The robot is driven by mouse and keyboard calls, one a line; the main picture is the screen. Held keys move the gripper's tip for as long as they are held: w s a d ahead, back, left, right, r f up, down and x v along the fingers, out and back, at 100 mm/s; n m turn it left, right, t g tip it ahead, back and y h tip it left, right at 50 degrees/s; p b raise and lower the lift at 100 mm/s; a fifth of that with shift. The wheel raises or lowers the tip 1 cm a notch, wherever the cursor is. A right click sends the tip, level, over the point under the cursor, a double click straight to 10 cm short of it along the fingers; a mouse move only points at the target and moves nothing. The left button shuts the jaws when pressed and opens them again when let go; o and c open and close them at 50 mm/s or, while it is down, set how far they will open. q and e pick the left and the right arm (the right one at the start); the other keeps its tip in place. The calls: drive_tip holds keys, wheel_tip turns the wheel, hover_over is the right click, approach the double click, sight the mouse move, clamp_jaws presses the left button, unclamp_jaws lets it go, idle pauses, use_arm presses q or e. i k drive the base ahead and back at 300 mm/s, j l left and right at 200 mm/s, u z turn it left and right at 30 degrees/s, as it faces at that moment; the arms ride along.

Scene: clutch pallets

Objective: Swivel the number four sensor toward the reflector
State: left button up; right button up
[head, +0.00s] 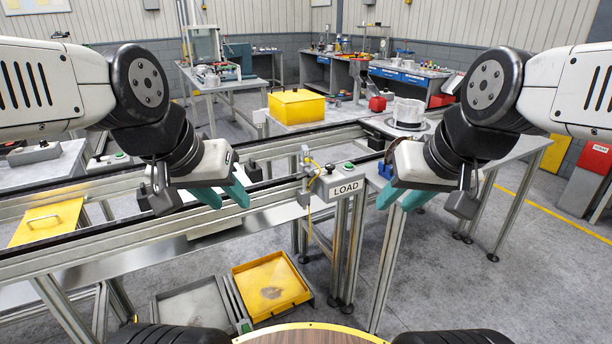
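A small grey sensor-like part (305,154) stands on a bracket at the conveyor's near rail, in the middle of the head view. A yellow cable (312,190) hangs beside it. I cannot read a number on it, and I cannot make out a reflector for certain. My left gripper (233,205) is left of the sensor-like part, over the conveyor, with its teal fingers apart and nothing between them. My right gripper (395,208) is to the right of the LOAD box, also with its teal fingers apart and empty. Neither gripper touches the sensor-like part.
A box labelled LOAD (346,188) with a green button sits on the near rail. The conveyor rail (130,225) runs across. A yellow bin (297,106) stands behind it. A yellow tray (271,287) and a grey tray (193,305) lie low in front.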

sight(305, 150)
drive_tip(key=i+l, duration=0.2)
drive_tip(key=i, duration=0.2)
drive_tip(key=i+l+z, duration=0.15)
drive_tip(key=i, duration=0.25)
drive_tip(key=l, duration=0.05)
